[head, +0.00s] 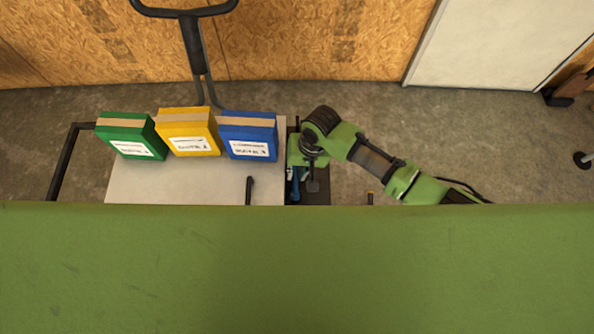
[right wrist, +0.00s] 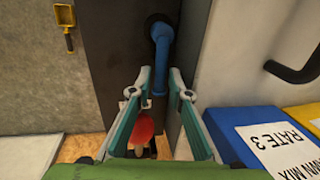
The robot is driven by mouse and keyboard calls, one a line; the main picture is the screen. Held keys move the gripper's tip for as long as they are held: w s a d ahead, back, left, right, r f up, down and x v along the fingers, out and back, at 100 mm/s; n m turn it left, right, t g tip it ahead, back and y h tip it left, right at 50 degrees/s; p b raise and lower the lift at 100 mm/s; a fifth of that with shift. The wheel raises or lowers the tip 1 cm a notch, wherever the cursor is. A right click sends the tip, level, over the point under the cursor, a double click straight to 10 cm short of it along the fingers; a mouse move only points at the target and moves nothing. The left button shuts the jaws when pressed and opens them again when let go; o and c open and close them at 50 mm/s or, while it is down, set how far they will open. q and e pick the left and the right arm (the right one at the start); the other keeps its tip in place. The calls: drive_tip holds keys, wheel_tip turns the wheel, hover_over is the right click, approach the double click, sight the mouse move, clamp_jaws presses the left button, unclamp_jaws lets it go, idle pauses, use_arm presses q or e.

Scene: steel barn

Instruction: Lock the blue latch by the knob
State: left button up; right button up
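The blue latch (right wrist: 161,60) shows in the right wrist view as a blue bar with a dark round base, running down the face of a dark panel (right wrist: 112,50). A rounded blue end, which looks like the knob (right wrist: 160,93), lies between the fingers in the picture. My right gripper (right wrist: 162,82) is open, one teal finger on each side of the bar's lower part; I cannot tell whether either touches it. In the head view a bit of blue (head: 295,184) shows beside my right gripper (head: 303,180), mostly hidden by the hand. My left gripper is not in view.
Green (head: 130,138), yellow (head: 188,133) and blue (head: 248,137) labelled boxes stand on a pale top (head: 180,187) left of the hand. A black handle (right wrist: 292,68) sticks out from the pale side. A yellow latch-like piece (right wrist: 64,18) and a red piece (right wrist: 139,128) also show.

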clamp_jaws()
